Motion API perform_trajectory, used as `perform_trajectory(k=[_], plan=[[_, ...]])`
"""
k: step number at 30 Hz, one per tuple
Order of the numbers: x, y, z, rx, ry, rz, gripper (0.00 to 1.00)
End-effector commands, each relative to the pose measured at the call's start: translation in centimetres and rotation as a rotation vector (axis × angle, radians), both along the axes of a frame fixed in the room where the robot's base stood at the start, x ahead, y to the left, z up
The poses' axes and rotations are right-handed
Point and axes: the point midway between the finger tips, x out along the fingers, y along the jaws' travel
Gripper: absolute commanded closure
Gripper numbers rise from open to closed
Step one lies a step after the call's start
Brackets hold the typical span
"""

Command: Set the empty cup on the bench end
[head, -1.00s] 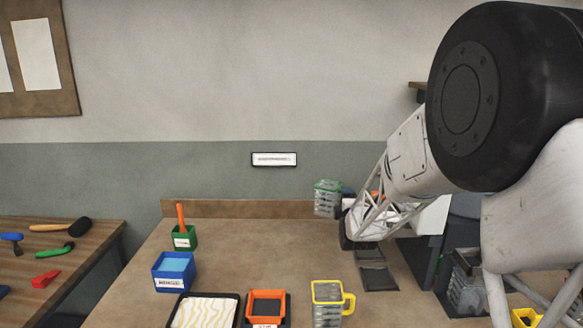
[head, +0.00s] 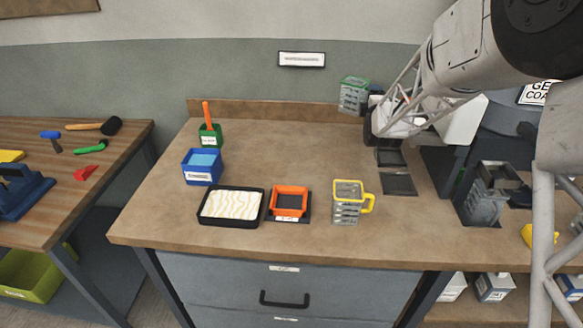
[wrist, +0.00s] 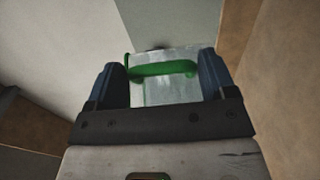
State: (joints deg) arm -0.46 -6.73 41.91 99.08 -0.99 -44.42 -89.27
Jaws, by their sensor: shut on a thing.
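A clear cup with a green rim (head: 353,95) is held above the back edge of the bench (head: 150,222), in front of the wall. My gripper (head: 372,103) is shut on it from the right; the fingertips are small and partly hidden in the head view. In the wrist view the cup (wrist: 165,92) sits between my two dark fingers, its green part across the top. A second clear cup with a yellow rim and handle (head: 346,205) stands upright on the bench front. I cannot tell what either cup holds.
A blue bin (head: 202,172), a green holder with an orange-handled tool (head: 209,133), a black tray with wavy white content (head: 231,206) and an orange frame (head: 289,202) stand on the bench. Dark square pads (head: 398,184) lie below my arm. The bench centre is clear.

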Motion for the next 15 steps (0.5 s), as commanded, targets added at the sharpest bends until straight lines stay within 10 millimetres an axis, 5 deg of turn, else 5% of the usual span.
perform_trajectory(k=[6,15], plan=[[-0.5,1.5,3.5,-0.001,-0.001,0.024,0.56],[-2.1,2.0,6.0,0.000,0.002,0.040,0.56]])
